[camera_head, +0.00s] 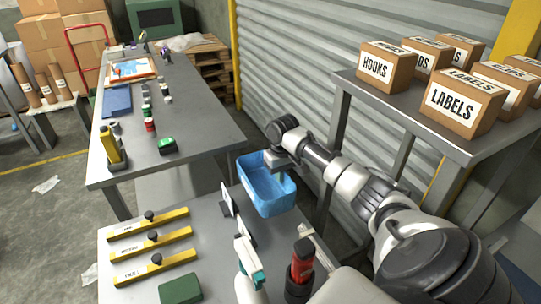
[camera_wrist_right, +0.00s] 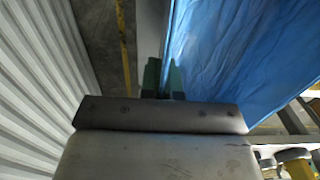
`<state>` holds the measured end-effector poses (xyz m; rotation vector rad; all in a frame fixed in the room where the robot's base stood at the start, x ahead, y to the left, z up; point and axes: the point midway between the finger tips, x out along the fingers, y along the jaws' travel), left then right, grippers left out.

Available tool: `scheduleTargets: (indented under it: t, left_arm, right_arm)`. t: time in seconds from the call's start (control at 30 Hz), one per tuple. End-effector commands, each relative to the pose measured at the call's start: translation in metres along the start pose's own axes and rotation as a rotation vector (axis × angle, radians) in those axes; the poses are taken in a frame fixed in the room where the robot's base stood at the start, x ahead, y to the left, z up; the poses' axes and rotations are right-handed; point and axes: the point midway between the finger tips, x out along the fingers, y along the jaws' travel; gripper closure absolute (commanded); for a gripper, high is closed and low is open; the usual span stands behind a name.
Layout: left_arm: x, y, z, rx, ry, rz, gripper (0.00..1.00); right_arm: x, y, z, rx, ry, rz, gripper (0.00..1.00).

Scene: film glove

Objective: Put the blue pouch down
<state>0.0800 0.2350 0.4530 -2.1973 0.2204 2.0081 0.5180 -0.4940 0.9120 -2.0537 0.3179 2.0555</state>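The blue pouch (camera_head: 268,190) is an open-topped, box-like blue thing at the middle of the head view, beyond the near bench's far right corner. My right gripper (camera_head: 276,158) is at its far upper edge. In the right wrist view, the wrinkled blue wall of the pouch (camera_wrist_right: 235,55) fills the upper right, and its edge runs down between the two dark green fingertips (camera_wrist_right: 164,78). The right gripper looks shut on that edge. Whether the pouch touches anything below is hidden. My left gripper is in neither view.
The near bench (camera_head: 215,285) holds yellow bars (camera_head: 150,240), a spray bottle (camera_head: 248,265), a red-topped bottle (camera_head: 301,262) and a green box (camera_head: 180,289). The long table (camera_head: 205,125) has free room at its right. Labelled boxes (camera_head: 463,100) stand on a shelf at right.

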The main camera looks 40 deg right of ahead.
Motion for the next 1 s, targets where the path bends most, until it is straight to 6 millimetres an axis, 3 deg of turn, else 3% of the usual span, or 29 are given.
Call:
scheduleTargets:
  t: [0.5, 0.87, 1.0]
  left_arm:
    - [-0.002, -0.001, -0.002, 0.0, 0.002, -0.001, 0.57]
    - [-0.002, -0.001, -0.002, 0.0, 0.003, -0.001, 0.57]
    - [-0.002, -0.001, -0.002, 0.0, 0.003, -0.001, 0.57]
  right_arm:
    - [0.06, 0.0, 0.0, 0.0, 0.0, 0.001, 1.0]
    - [0.065, 0.0, 0.0, 0.0, 0.001, 0.001, 1.0]
    - [0.065, 0.0, 0.0, 0.0, 0.001, 0.001, 0.81]
